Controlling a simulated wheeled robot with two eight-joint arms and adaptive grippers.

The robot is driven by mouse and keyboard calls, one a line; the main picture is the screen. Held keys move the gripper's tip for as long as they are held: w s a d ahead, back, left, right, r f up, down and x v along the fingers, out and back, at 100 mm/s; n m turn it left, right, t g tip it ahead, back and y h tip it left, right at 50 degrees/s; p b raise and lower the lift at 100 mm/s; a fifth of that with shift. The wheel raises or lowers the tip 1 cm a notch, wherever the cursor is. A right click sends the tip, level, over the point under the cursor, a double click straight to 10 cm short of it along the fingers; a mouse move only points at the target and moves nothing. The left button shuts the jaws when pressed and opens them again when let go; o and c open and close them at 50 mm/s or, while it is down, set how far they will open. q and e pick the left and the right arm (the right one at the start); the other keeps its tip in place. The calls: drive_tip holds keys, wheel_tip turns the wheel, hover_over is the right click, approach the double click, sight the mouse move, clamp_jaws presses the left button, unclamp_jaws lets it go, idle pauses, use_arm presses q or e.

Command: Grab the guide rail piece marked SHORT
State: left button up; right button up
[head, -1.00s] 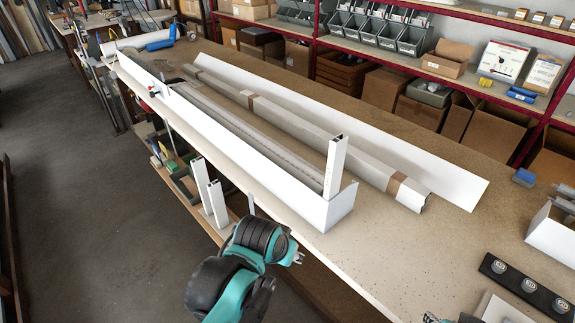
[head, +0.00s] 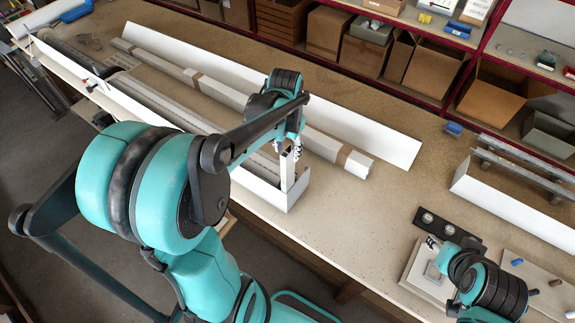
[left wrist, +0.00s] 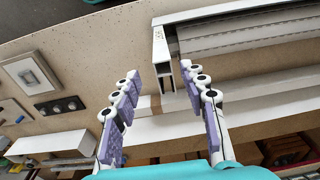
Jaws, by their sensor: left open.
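A white guide rail piece (head: 287,172) stands upright at the near right end of the long white box (head: 272,196) on the workbench. In the left wrist view the rail (left wrist: 158,48) shows small dark marking that I cannot read, and an open profile end. My left gripper (head: 291,150) is at the upper part of this rail in the head view. In the left wrist view its open fingers (left wrist: 160,75) lie on either side of the rail's end, with no clear contact. My right gripper (head: 433,243) is at the lower right over a pale plate; its finger state is unclear.
A long wrapped profile (head: 235,99) and a white sheet profile (head: 330,112) lie behind the box. A dark strip with round parts (head: 447,228) and a white open box (head: 500,200) are at the right. Bench (head: 375,205) between is clear. Shelves stand behind.

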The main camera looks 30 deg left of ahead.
sight(287, 164)
use_arm(q)
drive_tip(key=shift+w+a+f+g, duration=0.25)
drive_tip(key=shift+a+f+g, duration=0.15)
drive_tip(key=shift+a+f, duration=0.35)
drive_tip(key=f, duration=0.5)
drive_tip(key=d+f+p, duration=0.1)
drive_tip(key=f, duration=0.1)
drive_tip(key=shift+w+f, duration=0.1)
drive_tip(key=shift+f, duration=0.2)
clamp_jaws()
